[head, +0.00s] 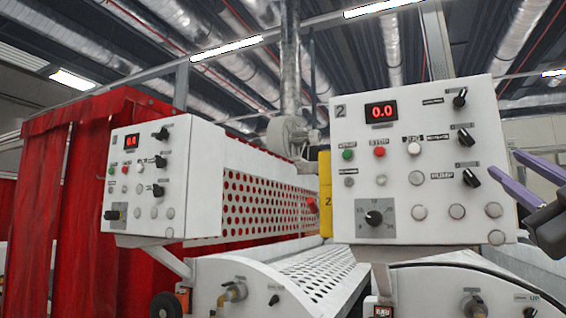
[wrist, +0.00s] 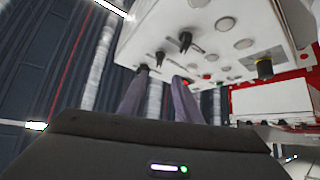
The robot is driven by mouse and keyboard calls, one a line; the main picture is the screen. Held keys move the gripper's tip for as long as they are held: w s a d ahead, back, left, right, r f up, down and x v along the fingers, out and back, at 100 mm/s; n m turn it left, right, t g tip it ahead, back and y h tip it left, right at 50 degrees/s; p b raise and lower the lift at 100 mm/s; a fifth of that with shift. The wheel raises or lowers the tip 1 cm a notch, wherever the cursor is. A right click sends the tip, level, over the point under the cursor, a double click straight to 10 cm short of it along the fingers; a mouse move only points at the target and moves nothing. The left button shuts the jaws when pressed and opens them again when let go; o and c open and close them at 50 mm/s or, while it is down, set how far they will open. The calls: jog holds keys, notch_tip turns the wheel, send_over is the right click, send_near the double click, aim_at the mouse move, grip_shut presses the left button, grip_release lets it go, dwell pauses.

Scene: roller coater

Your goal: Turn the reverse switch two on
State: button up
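The white control panel marked 2 (head: 340,200) has three black switches in a column at its right. The middle switch (head: 465,137) sits beside a small label I cannot read surely; I take it as reverse switch two. The top switch (head: 460,97) and the lower switch (head: 470,178), beside a PUMP label, all look tilted. My gripper (head: 502,162), with purple fingers, is parted and empty, right of the lower switch. In the wrist view my fingers (wrist: 160,74) point toward the panel, one tip close to or overlapping a black switch; contact is unclear.
A second panel (head: 150,185) stands left before red curtains (head: 90,200). Perforated roller covers (head: 325,272) lie below. Space right of panel 2 looks fairly open.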

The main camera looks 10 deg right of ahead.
aim_at(469, 141)
jog(key=x, duration=1.2)
jog(key=shift+w, duration=0.2)
jog(key=shift+c, duration=0.5)
grip_shut()
jog(key=shift+a, duration=0.1)
